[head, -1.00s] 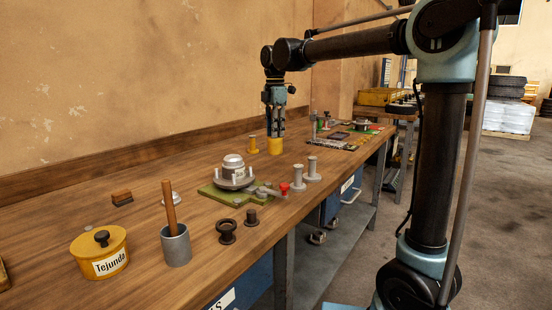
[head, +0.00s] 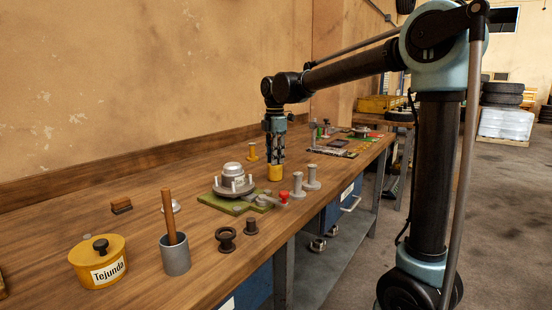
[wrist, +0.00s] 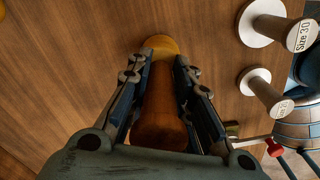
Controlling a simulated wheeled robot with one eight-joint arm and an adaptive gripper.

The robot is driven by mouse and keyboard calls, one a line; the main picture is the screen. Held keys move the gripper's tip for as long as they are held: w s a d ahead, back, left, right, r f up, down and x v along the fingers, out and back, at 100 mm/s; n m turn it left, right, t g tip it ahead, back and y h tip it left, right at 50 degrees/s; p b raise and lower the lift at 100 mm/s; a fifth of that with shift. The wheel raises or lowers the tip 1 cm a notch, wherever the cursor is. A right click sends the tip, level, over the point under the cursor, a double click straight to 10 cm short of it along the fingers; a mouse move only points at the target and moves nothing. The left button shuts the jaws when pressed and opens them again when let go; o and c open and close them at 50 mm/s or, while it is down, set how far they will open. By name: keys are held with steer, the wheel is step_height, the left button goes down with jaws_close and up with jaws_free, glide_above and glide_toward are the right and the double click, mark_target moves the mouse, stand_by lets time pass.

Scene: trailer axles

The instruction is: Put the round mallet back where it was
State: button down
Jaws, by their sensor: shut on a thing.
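The round mallet has a yellow head (head: 275,173) and a brown handle that shows in the wrist view (wrist: 160,105). My gripper (head: 275,160) points down and is shut on the handle, which stands upright between the fingers. The head hangs below the fingertips, over the bench behind the green board. I cannot tell whether it touches the bench top. In the wrist view, the fingers (wrist: 160,68) lie on both sides of the handle and the yellow head is at the far end.
A yellow spool (head: 252,153) stands behind the mallet. Two grey pegs (head: 312,177) and a red-tipped lever (head: 283,196) are in front right. A hub on a green board (head: 215,204) is at left. Nearer stand a grey cup (head: 175,256) with a stick and a yellow pot (head: 98,263).

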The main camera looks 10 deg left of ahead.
steer(key=c, duration=1.4)
jaws_free()
steer(key=shift+c, duration=0.2)
step_height(320, 180, up, 12)
steer(key=shift+r, duration=0.1)
steer(key=s+d+f+m, duration=0.2)
steer(key=d+f+m, duration=0.15)
steer(key=d, duration=0.45)
steer(key=s+d+f+m+t, duration=0.1)
steer(key=s+d+f+m, duration=0.2)
steer(key=d, duration=0.6)
steer(key=s+d+f+m, duration=0.2)
steer(key=d+f+m, duration=0.25)
steer(key=d, duration=0.35)
steer(key=s+d+f+m, duration=0.7)
steer(key=s+d+f, duration=0.1)
steer(key=f, duration=0.3)
steer(key=s+d+f+m+t, duration=0.1)
steer(key=s+d+f+m, duration=0.7)
steer(key=f, duration=0.3)
steer(key=shift+s+f, duration=0.15)
